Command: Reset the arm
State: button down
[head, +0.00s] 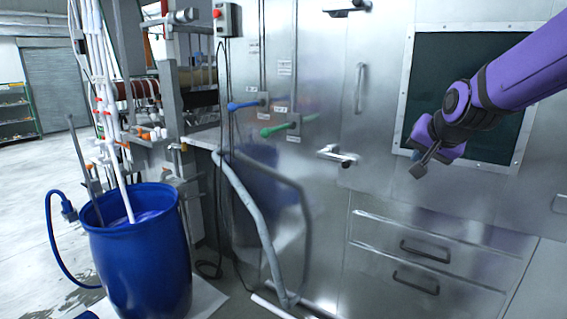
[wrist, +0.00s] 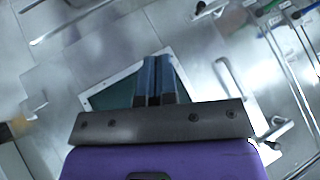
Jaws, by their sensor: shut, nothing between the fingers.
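My purple arm reaches in from the upper right in the head view. My gripper (head: 418,172) hangs in front of the steel cabinet, near the lower left corner of the dark framed window (head: 462,75). In the wrist view the two fingers of my gripper (wrist: 155,62) are together with nothing between them. The window (wrist: 120,92) shows behind them, partly hidden by the fingers and the gripper body.
A blue barrel (head: 142,255) with white tubes stands at the lower left. Blue (head: 247,104) and green (head: 282,128) valve handles and a door handle (head: 338,156) stick out of the cabinet. Drawers (head: 430,250) are below my gripper.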

jog(key=s+n+g, duration=0.3)
jog(key=s+n, duration=0.3)
jog(key=s, duration=2.3)
jog(key=shift+g, duration=0.4)
jog(key=shift+d+r, duration=0.1)
